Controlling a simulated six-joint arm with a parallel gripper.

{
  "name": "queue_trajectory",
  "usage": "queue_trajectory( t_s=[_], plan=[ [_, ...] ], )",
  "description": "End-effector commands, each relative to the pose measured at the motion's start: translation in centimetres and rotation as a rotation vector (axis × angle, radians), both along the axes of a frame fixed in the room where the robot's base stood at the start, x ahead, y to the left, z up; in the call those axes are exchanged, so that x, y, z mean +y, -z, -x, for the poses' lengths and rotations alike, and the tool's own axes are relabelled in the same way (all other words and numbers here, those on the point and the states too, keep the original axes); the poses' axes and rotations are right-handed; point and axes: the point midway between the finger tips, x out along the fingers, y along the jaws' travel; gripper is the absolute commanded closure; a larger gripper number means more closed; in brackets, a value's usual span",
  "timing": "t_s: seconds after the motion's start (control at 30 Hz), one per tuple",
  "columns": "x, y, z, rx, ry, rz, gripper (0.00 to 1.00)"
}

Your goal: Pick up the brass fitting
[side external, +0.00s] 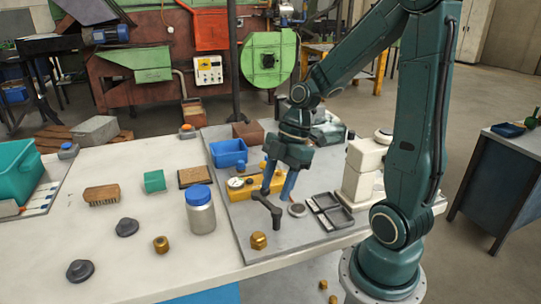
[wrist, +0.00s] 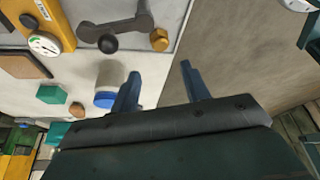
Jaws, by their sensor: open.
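Two brass-coloured pieces are in reach of view, and I cannot tell for certain which is the fitting. One brass piece (side external: 258,240) sits at the front of the grey plate; it shows in the wrist view (wrist: 159,40) near the plate's edge. My gripper (side external: 278,192) is open and empty, with blue fingers pointing down over the plate, behind and above the first piece. Its fingers also show in the wrist view (wrist: 160,72), apart from both pieces.
A dark T-shaped handle (side external: 268,204) stands close to my fingers, near a yellow gauge block (side external: 241,187). A blue-capped jar (side external: 200,212) stands left of the plate. Dark knobs (side external: 127,227), a brush (side external: 101,194) and a green block (side external: 154,181) lie farther left.

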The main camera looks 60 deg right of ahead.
Motion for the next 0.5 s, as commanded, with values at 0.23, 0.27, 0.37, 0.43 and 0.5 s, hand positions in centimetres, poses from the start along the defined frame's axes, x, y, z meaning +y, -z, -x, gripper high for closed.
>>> queue_trajectory(
  t_s=[0.23, 0.27, 0.37, 0.43, 0.5],
  plan=[
    [0.9, 2.0, -0.3, 0.005, -0.002, -0.003, 0.54],
    [1.0, 2.4, -0.3, 0.006, -0.003, -0.003, 0.54],
    [1.5, 3.6, -0.5, 0.006, -0.003, -0.003, 0.54],
    [1.8, 4.4, -0.6, 0.006, -0.002, -0.003, 0.54],
    [2.1, 5.3, -0.7, 0.007, -0.002, -0.002, 0.54]
  ],
)
